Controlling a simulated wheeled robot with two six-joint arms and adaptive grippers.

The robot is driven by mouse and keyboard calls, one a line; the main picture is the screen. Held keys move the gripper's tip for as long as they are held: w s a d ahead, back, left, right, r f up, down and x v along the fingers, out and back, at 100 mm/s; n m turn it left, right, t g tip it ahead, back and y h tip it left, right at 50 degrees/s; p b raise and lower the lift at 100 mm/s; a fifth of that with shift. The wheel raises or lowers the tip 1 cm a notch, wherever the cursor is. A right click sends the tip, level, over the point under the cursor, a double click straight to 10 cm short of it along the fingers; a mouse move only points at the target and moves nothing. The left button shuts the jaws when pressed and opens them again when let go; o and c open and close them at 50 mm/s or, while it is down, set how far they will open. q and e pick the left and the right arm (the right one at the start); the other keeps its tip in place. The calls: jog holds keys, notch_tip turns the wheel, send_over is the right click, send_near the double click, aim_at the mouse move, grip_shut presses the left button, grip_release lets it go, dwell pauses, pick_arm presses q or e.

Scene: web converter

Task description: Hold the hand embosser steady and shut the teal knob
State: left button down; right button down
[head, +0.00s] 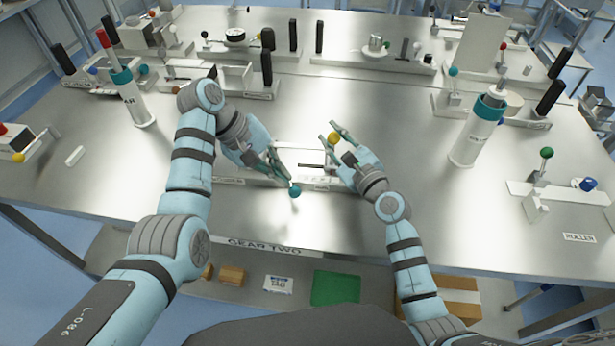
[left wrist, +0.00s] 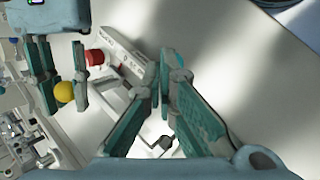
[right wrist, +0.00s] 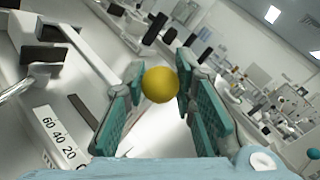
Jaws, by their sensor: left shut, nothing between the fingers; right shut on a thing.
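The teal knob (head: 295,190) sits at the front of a low white device, which I take as the hand embosser (head: 262,181), at the middle of the table; my grippers hide much of it. My left gripper (head: 281,171) is shut and empty, its fingertips right at the teal knob. In the left wrist view (left wrist: 165,85) the fingers come together, with a bit of the teal knob (left wrist: 181,76) beside the tips. My right gripper (head: 334,134) is shut on a yellow knob (head: 333,138), which shows between the fingertips in the right wrist view (right wrist: 159,85).
A white bottle with a teal collar (head: 138,105) stands at the left and another (head: 475,138) at the right. Small fixtures with knobs line the back. A white device with a green knob (head: 547,153) is at the right. The steel table is clear around the middle.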

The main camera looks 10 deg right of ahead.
aim_at(292, 190)
pick_arm(q)
jog(key=m, duration=0.5)
jog(key=d+r+m+h, duration=0.1)
jog(key=m, duration=0.3)
jog(key=r+m, duration=0.1)
jog(key=m, duration=0.4)
jog(key=shift+w+d+r+m+h, duration=0.1)
jog(key=shift+d+r+m+h, duration=0.05)
jog(key=shift+d+m+h, duration=0.15)
jog(key=m, duration=0.7)
jog(key=shift+d+r, duration=0.3)
jog(key=x, duration=0.9)
jog(key=shift+w+d, duration=0.1)
jog(key=shift+d, duration=0.1)
jog(key=a, duration=0.1)
jog(key=a+f, duration=0.1)
jog(key=shift+w+a+f, duration=0.1)
jog(key=shift+w+a, duration=0.05)
jog(key=shift+a, duration=0.6)
